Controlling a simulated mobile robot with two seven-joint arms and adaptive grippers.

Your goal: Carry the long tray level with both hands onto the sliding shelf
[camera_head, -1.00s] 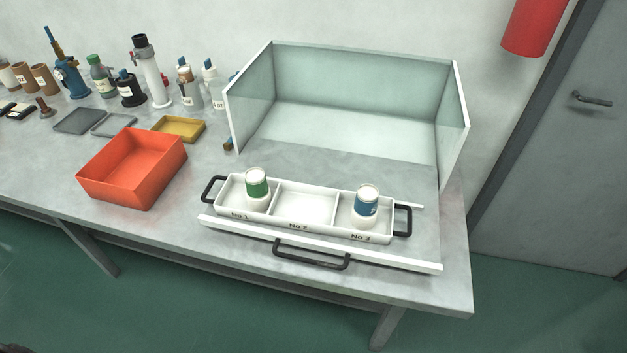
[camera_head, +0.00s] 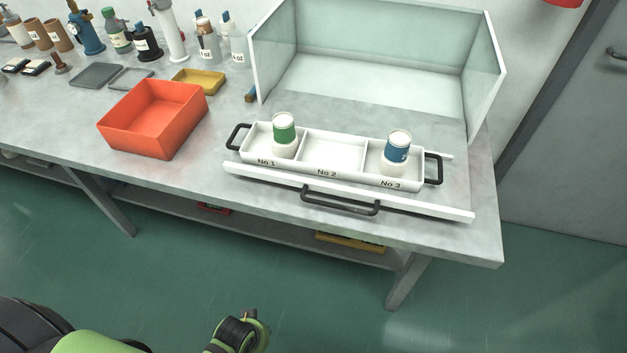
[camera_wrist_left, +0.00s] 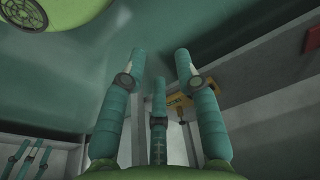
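The long white tray (camera_head: 331,171) has three compartments marked No 1, No 2 and No 3 and a black handle at each end. It lies level behind the white front bar of the sliding shelf (camera_head: 262,181), apparently on the pulled-out shelf. The bar carries a black handle (camera_head: 340,205). A green-banded cup (camera_head: 284,134) stands upright in No 1, a blue-banded cup (camera_head: 397,152) in No 3; No 2 is empty. My left gripper (camera_wrist_left: 160,64) has its fingers spread and empty in the left wrist view, away from the tray. My right gripper is not in view.
A clear-walled enclosure (camera_head: 380,50) stands behind the tray. An orange bin (camera_head: 152,124) and a yellow dish (camera_head: 198,80) are to the left, with bottles behind. A yellow item (camera_head: 352,243) lies on the lower shelf under the table. The green floor in front is free.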

